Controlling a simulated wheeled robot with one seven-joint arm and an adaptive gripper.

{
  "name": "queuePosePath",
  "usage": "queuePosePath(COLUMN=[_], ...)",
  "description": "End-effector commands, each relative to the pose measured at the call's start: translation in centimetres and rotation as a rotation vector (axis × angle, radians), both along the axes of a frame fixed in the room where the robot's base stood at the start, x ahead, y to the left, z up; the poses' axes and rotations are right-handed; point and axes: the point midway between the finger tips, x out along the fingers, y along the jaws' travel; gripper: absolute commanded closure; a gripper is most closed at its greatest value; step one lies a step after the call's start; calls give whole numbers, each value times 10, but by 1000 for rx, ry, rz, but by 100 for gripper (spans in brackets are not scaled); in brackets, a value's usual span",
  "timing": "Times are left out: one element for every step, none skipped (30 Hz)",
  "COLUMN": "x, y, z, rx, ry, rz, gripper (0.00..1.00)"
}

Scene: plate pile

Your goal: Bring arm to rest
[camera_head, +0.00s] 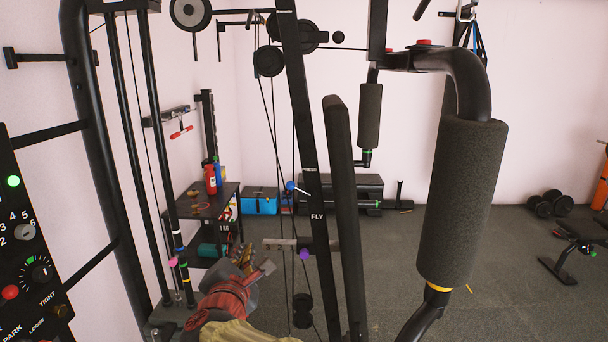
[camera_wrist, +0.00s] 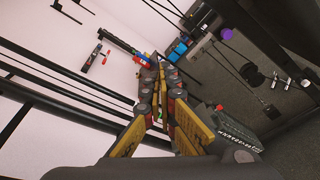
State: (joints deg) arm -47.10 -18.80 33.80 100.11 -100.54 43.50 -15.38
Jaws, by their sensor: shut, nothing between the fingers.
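My gripper shows in the wrist view (camera_wrist: 157,64), with its yellow and grey fingers drawn together at the tips and nothing visible between them. In the head view my arm comes up from the bottom centre, wrapped in red and tan. There the gripper end sits low, in front of the dark shelf and close to the machine's uprights and cables. I cannot make out its fingertips clearly in the head view.
A cable exercise machine's slanted black frame (camera_head: 316,210) stands close ahead. A padded roller arm (camera_head: 462,200) hangs at right. A dark shelf (camera_head: 205,204) holds a red bottle (camera_head: 210,180). A blue box (camera_head: 260,203) stands behind. Grey floor is open between the machine and the dumbbells (camera_head: 546,204).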

Motion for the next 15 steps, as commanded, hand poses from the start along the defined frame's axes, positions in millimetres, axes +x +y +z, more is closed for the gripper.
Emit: queuePosePath(x=[-2,-3,-5,-6,-8,-11,-13,-16,-21,-24,-28,-34,-38,-43,-51], y=[-3,-6,-9,-12,-15,-19,-23,-27,-32,-37,-42,-50,-56,-65,-77], z=[-8,-12,-18,-23,-29,-36,-41,-46,-54,-59,-64,-71,-77,-83,-90], rx=[16,28,46,61,75,96,114,132,159,181,202,235,261,291,336], ry=[21,33,51,67,82,105,122,140,166,186,206,233,255,279,312], rz=[-14,-24,-38,-50,-63,-81,-96,-112,-135,-153,-173,-204,-229,-260,-304], gripper=[100,100,100,100,100,100,100,100,100,100,100,100,100,100,100])
